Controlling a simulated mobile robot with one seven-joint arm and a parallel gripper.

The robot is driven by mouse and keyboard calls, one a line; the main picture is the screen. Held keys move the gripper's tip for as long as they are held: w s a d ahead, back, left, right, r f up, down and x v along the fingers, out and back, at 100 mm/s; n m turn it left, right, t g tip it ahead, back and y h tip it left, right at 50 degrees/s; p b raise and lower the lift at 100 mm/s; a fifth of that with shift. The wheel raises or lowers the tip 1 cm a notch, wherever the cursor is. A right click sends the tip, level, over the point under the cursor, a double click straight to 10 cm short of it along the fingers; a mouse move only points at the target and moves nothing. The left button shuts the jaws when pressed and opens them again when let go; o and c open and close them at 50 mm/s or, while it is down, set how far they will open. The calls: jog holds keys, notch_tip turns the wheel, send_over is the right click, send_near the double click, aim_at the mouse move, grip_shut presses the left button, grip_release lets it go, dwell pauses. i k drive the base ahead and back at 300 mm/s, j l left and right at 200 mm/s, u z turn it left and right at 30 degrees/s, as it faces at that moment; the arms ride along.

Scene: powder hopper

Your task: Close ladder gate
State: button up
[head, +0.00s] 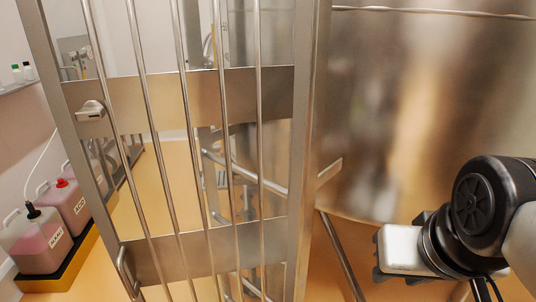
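The ladder gate (180,98) is a steel frame with several upright bars and two flat cross plates. It fills the left and middle of the head view. A small latch handle (90,111) sits at the left end of its upper plate, and a bent pull bar (125,268) is low on the left. Its left upright shows no post touching it in view. Its right side meets a thick steel post (308,140). My gripper (385,262) is at the lower right, in front of the steel vessel and apart from the gate. Its fingers are too hidden to judge.
A large shiny steel vessel (420,90) fills the right side. Pink-filled jugs (38,240) stand in a yellow-edged tray (60,278) at the lower left. A shelf (22,88) with small bottles is on the left wall. Tubular rails (245,172) run behind the bars. Orange floor shows between.

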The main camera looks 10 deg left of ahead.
aim_at(143, 102)
jog(key=i+j+u, duration=0.1)
jog(key=j+u, duration=0.4)
jog(key=i+j+u, duration=0.15)
jog(key=u, duration=0.35)
jog(key=k+j+z, duration=0.1)
jog(key=k+z, duration=0.25)
jog(key=i, duration=0.1)
